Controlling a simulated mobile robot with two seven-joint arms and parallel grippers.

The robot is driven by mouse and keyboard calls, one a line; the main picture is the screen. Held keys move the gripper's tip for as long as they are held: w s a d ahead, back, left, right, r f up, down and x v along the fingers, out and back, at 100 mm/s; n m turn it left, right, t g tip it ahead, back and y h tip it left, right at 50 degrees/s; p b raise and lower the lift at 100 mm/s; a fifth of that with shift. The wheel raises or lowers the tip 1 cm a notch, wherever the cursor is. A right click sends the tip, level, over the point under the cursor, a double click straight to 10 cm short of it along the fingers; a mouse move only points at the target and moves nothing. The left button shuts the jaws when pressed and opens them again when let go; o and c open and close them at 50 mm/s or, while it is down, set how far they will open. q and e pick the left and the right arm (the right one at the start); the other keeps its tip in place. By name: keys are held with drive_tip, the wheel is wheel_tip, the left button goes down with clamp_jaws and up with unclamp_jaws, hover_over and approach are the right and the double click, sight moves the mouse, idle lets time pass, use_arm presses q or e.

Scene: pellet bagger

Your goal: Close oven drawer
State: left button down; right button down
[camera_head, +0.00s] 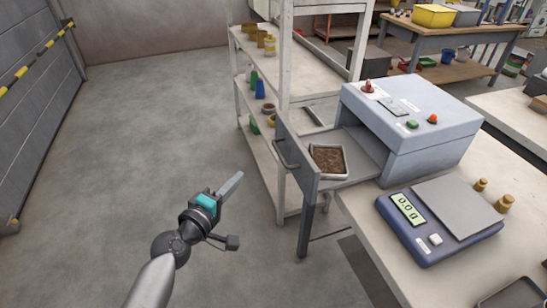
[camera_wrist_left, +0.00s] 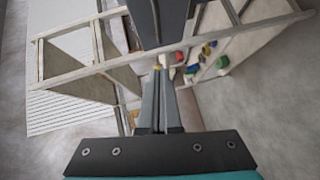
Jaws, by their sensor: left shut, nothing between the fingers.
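The oven (camera_head: 435,125) is a blue-grey box on the bench, with a red knob and green and orange buttons on top. Its drawer is pulled out to the left, and the drawer's grey front panel (camera_head: 299,160) carries a bar handle (camera_head: 285,155). A square tray of brown material (camera_head: 329,160) sits in the drawer. My left gripper (camera_head: 239,176) is shut and empty, left of the handle and apart from it over the floor. Its closed fingers show in the left wrist view (camera_wrist_left: 159,78). My right gripper is not in view.
A digital scale (camera_head: 440,220) with two brass weights stands on the bench (camera_head: 375,245) in front of the oven. A shelf rack (camera_head: 283,95) with cups and bottles stands behind the drawer. The floor (camera_head: 150,130) left of the drawer is clear.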

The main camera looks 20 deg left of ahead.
use_arm(q)
drive_tip(key=d+b+x, duration=0.1)
drive_tip(key=d+x, duration=0.2)
drive_tip(key=x, duration=0.9)
drive_tip(key=shift+f, duration=0.25)
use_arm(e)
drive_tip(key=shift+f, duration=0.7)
use_arm(q)
drive_tip(key=shift+d, duration=0.15)
